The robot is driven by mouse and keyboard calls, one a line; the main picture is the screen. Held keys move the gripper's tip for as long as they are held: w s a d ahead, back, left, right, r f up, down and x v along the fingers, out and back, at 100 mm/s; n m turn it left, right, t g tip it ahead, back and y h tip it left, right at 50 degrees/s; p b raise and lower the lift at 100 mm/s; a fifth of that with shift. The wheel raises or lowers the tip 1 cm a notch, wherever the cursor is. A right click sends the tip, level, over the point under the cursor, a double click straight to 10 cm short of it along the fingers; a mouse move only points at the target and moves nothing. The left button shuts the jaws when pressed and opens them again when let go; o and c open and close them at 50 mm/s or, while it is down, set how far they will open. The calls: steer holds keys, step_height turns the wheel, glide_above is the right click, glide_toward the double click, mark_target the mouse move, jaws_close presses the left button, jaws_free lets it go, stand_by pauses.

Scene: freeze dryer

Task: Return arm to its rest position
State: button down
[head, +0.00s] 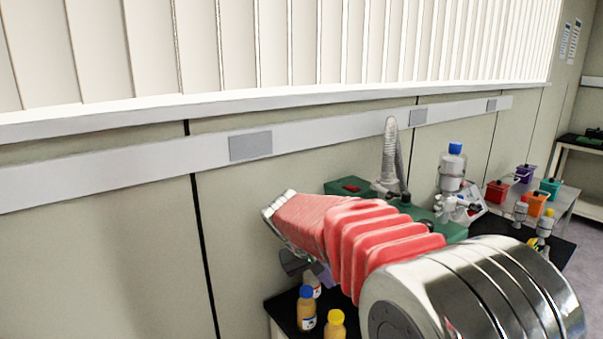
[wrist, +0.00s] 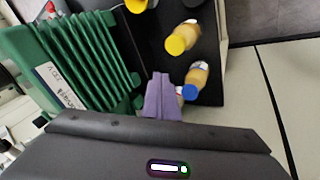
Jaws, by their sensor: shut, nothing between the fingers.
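My arm (head: 385,245), with red ribbed covers and a silver joint, reaches from the lower right toward the wall in the head view. My gripper (wrist: 160,95) shows in the wrist view as purple fingers closed together, with nothing between them. In the head view the gripper is mostly hidden behind the arm, low above the black bench. A yellow-capped bottle (wrist: 182,40) is farther off.
The blue-capped bottle (head: 306,308) and yellow-capped bottle (head: 336,325) stand on the black bench (head: 285,305).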

steer(key=s+d+r+y, duration=0.1)
steer(key=s+d, duration=0.2)
steer(key=s, duration=0.7)
steer(key=s+d+r+m+t+y, duration=0.1)
steer(key=s+d+y, duration=0.1)
steer(key=s, duration=0.9)
steer(key=s+d+r+m+y, duration=0.1)
steer(key=s+d, duration=0.3)
steer(key=s, duration=0.6)
steer(key=shift+s+d+t, duration=0.2)
steer(key=shift+d+t, duration=0.1)
steer(key=shift+t, duration=0.1)
steer(key=shift+d, duration=0.1)
